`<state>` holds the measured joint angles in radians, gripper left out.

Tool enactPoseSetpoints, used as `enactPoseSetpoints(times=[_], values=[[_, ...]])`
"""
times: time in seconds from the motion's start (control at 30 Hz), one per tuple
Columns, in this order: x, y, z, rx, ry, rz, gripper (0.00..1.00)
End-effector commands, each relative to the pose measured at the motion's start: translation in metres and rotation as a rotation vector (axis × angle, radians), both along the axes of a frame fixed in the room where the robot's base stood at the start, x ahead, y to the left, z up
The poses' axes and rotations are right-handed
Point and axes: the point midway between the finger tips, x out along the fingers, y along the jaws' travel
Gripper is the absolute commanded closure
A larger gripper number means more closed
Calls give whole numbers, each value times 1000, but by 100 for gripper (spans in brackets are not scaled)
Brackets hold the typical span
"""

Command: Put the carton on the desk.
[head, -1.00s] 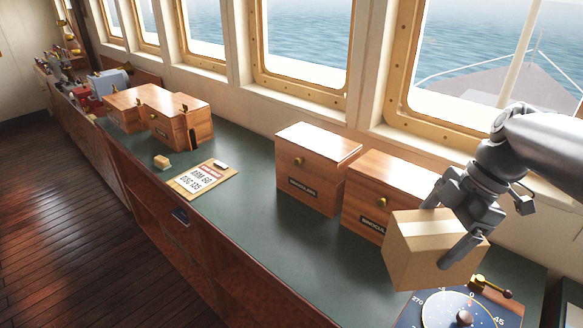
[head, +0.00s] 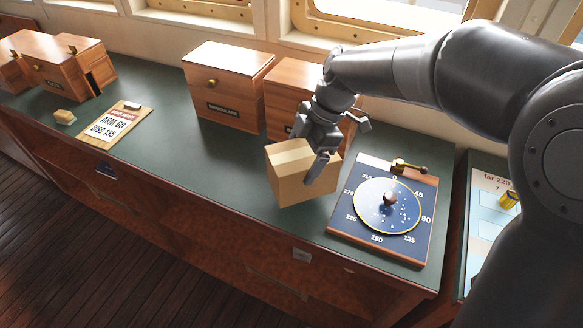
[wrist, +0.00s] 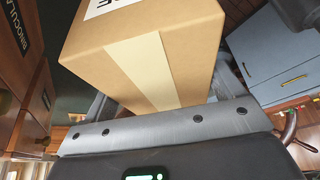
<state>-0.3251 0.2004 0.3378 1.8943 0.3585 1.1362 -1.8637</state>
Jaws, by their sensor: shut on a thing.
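The carton (head: 290,178) is a small brown cardboard box with a pale tape strip. My gripper (head: 318,160) is shut on it, with a finger visible on its near right side. In the head view the carton overlaps the green desk top (head: 190,140), left of the dial board; whether it touches the desk I cannot tell. In the wrist view the carton (wrist: 145,55) fills the upper middle, its taped face toward the camera.
A blue dial board (head: 385,210) with a brass lever lies right of the carton. Wooden boxes (head: 225,85) stand behind. A card reading "ARM 60 DISC 135" (head: 112,122) and a small block (head: 65,117) lie left. Bare desk lies between the card and carton.

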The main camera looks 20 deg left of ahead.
Motion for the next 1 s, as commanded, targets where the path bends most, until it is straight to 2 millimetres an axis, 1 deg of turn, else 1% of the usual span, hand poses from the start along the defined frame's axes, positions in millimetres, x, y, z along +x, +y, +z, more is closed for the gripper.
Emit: enactPoseSetpoints(times=[0.03, 0.1, 0.2, 0.33, 0.5, 0.57, 0.9, 0.93, 1.0], values=[[-2, 8, -4, 1, -1, 3, 47], [-3, 15, -9, 0, 0, 2, 47], [-4, 20, -12, 1, -2, 0, 47], [-4, 21, -22, 0, 0, -1, 47], [-4, 21, -46, 0, 0, -1, 47], [-5, 21, -52, -1, 1, -1, 47], [-4, 21, -55, 1, -1, -2, 47], [-4, 21, -55, 0, -1, -1, 12], [-4, 21, -55, 0, -2, -2, 6]])
